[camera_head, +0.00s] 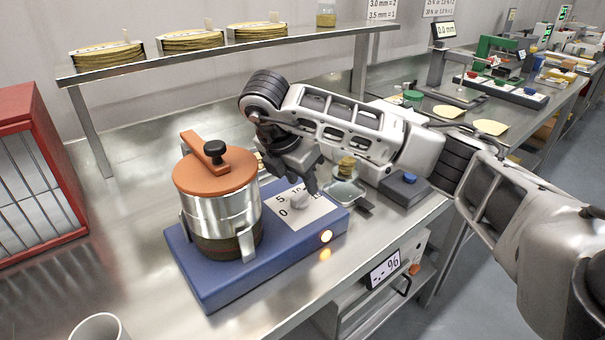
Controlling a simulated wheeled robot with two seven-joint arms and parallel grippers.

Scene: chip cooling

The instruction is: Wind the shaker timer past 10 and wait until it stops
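A pale timer knob (298,199) sits on the plate. My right gripper (310,184) is over the plate, pointing down close to the knob; whether its fingers touch the knob or are closed is unclear. My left gripper is out of view.
A red rack (38,160) stands at the left. A shelf (215,52) with stacks of flat discs runs along the back. A small jar (346,168) on a scale and a dark box with a blue button (409,179) are right of the shaker. A white cup (98,327) is at the front left.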

